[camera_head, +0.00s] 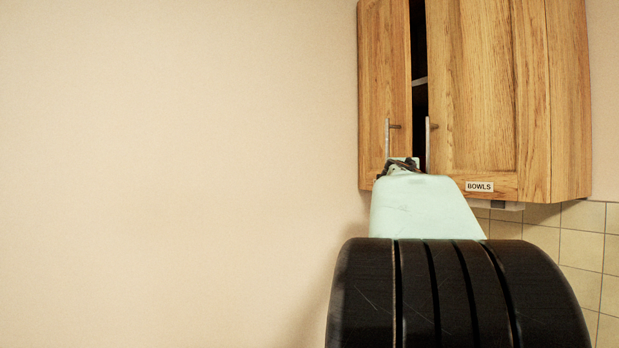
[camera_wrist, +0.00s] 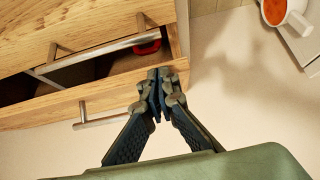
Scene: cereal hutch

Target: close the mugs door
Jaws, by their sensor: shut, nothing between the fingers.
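In the head view, a wooden wall cabinet shows two doors with a dark upright gap between them. The left door (camera_head: 383,70) has a bar handle (camera_head: 388,138) and no readable label; its lower part is partly behind my arm. The right door (camera_head: 475,80) is labelled BOWLS and has its own handle (camera_head: 428,145). My gripper (camera_head: 402,164) is near the lower edge of the left door, mostly hidden by my arm. In the wrist view, my gripper (camera_wrist: 160,78) is shut and empty, at the end of a wooden panel beside the gap. Contact cannot be told.
A red object (camera_wrist: 147,47) shows inside the gap in the wrist view. A white cup with red contents (camera_wrist: 296,16) stands at the upper right there. The plain wall (camera_head: 180,170) left of the cabinet is clear; tiles (camera_head: 585,250) lie below right.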

